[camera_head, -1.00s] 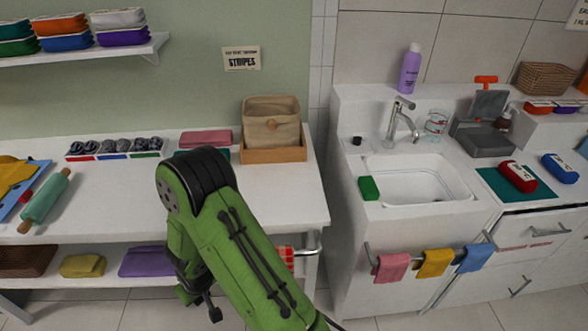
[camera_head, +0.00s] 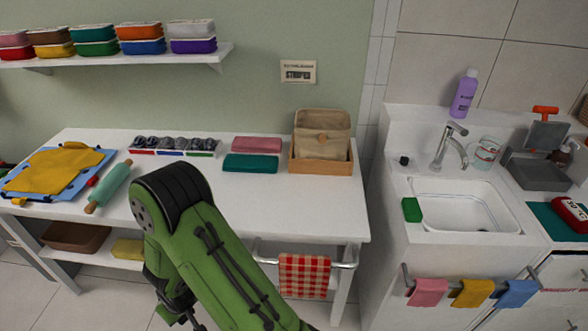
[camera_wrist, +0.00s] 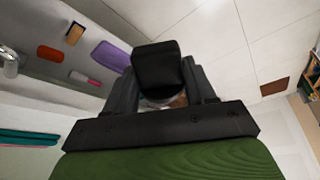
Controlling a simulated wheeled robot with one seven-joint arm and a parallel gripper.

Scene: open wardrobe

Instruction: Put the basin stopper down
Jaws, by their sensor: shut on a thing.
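In the wrist view, my gripper (camera_wrist: 160,100) is shut on a dark thing. A broad black piece (camera_wrist: 158,68) stands between the two grey fingers and looks like the held basin stopper; its exact shape is hard to tell. In the head view my green arm bends down in front of the white worktable, and its lower end is mostly hidden. The stopper cannot be made out there. The white sink basin (camera_head: 462,216) is at the right, well apart from my arm.
A small black piece (camera_head: 404,160) stands on the sink's back ledge, left of the tap (camera_head: 450,146). A green sponge (camera_head: 411,210) lies at the basin's left rim. The worktable (camera_head: 290,205) has free room at its front right. A checked towel (camera_head: 304,276) hangs on its rail.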

